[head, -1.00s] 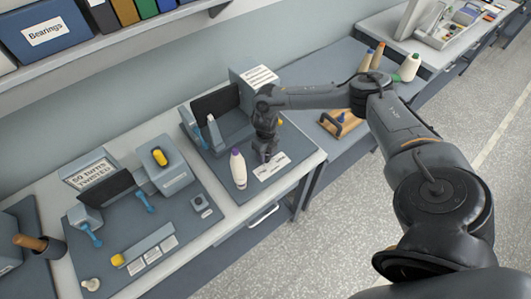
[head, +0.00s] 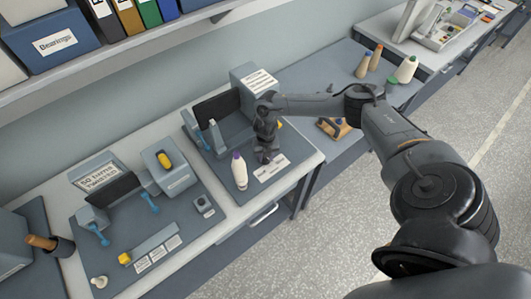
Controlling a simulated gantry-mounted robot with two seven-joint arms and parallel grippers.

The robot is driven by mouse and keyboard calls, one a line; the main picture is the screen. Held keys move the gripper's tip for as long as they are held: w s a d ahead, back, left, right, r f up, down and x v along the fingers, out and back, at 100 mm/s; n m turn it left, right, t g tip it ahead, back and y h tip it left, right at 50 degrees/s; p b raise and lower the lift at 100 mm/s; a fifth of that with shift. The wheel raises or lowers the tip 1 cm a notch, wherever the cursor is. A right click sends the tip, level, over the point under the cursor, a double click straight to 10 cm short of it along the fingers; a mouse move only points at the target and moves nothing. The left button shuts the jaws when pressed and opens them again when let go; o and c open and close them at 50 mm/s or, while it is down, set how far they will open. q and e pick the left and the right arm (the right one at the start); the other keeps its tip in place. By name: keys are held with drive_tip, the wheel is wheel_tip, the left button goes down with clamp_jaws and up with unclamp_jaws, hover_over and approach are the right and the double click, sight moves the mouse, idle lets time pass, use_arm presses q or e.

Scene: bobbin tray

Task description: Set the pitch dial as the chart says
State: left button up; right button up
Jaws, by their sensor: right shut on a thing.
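My right gripper (head: 265,156) points down at the grey mat (head: 224,180) of the right-hand station, beside a white label card (head: 271,169). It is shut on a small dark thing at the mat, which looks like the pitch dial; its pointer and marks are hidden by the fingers. A white card with lines of print (head: 260,80), perhaps the chart, is on the grey box behind the gripper. Its text is too small to read. A white cone with a purple tip (head: 239,170) stands left of the gripper. My left gripper is not in view.
A black panel with light posts (head: 216,110) stands behind the cone. The left station has a sign (head: 97,174), blue-handled parts (head: 149,201) and a yellow knob (head: 164,160). Cones (head: 406,69) and a wooden piece (head: 333,127) are on the lower bench at right.

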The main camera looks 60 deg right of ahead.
drive_tip(key=m+p, duration=0.1)
drive_tip(key=m, duration=0.1)
drive_tip(key=m+p, duration=0.1)
drive_tip(key=shift+r+m, duration=0.2)
drive_tip(key=shift+m, duration=0.2)
drive_tip(key=m+p, duration=0.2)
drive_tip(key=m, duration=0.1)
drive_tip(key=shift+m, duration=0.3)
drive_tip(key=m+p, duration=0.2)
drive_tip(key=m, duration=0.1)
drive_tip(key=shift+f+m+p, duration=0.1)
drive_tip(key=shift+m+p, duration=0.75)
drive_tip(key=shift+m, duration=0.45)
drive_tip(key=o, duration=1)
drive_tip(key=shift+o, duration=0.2)
